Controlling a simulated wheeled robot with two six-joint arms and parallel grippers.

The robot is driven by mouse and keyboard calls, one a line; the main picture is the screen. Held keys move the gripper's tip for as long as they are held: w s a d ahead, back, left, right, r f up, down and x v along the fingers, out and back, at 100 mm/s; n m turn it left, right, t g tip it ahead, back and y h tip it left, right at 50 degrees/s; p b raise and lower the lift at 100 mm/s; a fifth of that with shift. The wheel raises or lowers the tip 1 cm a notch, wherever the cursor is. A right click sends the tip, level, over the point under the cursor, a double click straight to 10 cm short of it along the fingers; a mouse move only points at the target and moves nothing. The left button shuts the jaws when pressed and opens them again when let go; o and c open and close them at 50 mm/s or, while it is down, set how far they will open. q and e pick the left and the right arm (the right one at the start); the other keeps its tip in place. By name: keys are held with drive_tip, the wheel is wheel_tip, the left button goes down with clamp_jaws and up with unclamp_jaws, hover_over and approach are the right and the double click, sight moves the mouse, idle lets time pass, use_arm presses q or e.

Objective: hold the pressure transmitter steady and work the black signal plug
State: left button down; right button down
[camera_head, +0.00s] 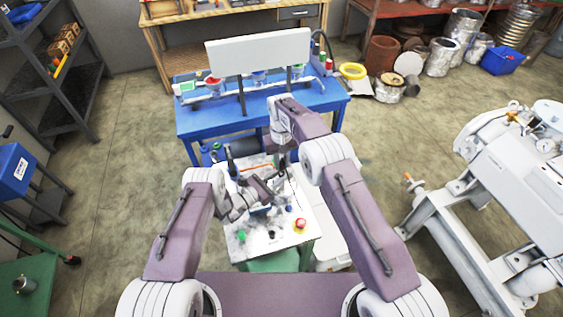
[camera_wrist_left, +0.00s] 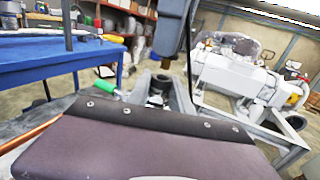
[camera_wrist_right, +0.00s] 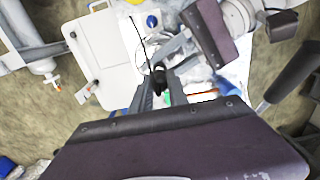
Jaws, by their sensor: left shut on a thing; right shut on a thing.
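In the right wrist view, my right gripper (camera_wrist_right: 160,97) is shut on the black signal plug (camera_wrist_right: 160,76), from which a thin black cable runs up. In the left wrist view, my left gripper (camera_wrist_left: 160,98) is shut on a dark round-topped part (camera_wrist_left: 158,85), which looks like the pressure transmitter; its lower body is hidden. The head view shows my left gripper (camera_head: 279,181) low over the white worktop and my right gripper (camera_head: 281,163) pointing down close above it. I cannot tell whether plug and transmitter touch.
A blue table (camera_head: 200,122) with a white panel (camera_head: 258,52) stands behind. White machinery (camera_head: 520,165) is at right.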

sight(282, 161)
drive_tip(key=shift+f, duration=1.15)
drive_tip(key=c, duration=1.2)
unclamp_jaws()
wheel_tip(282, 161, up, 12)
drive_tip(key=shift+r, duration=0.1)
use_arm(q)
drive_tip(key=c, duration=1.1)
unclamp_jaws()
